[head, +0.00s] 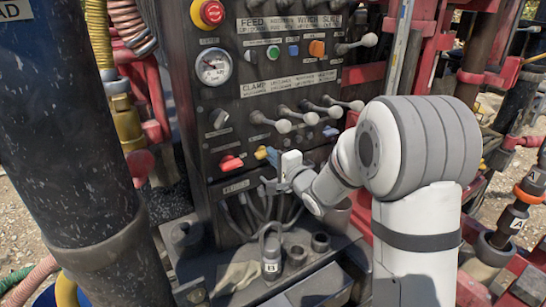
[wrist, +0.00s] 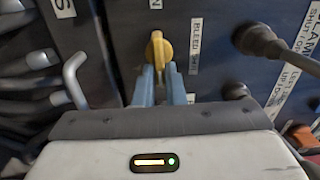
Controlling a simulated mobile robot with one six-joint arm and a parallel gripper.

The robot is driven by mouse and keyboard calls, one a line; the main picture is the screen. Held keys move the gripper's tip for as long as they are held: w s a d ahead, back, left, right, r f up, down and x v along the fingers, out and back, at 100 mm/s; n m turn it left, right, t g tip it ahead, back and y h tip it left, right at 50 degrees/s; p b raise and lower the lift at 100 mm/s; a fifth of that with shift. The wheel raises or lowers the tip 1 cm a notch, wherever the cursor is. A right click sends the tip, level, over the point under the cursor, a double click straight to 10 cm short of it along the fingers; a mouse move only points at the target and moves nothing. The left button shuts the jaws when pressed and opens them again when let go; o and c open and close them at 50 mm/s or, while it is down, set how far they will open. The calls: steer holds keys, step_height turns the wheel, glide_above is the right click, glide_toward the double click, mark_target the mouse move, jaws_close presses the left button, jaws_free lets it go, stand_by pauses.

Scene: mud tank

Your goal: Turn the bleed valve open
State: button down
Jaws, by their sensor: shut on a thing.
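The bleed valve is a small yellow knob (wrist: 157,46) on the dark panel, in the upper middle of the wrist view. A white label reading "BLEED" and "SHUT" (wrist: 195,46) is beside it on the right. The knob's grip runs roughly up and down in that view. My gripper (wrist: 160,74) has its two blue fingers on either side of the knob's lower part, shut on it. In the head view the yellow knob (head: 261,153) shows just left of my gripper (head: 271,157), partly hidden by the fingers.
A pressure gauge (head: 213,67) and red stop button (head: 211,12) are higher up. Hoses (head: 262,213) hang below. A thick black column (head: 66,130) stands at left.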

steer(key=shift+f, duration=0.1)
steer(key=c, duration=1.5)
jaws_free()
steer(key=shift+s+d, duration=0.1)
steer(key=b+v, duration=0.1)
steer(key=v, duration=0.6)
steer(key=shift+s+d, duration=0.15)
steer(key=shift+s, duration=0.15)
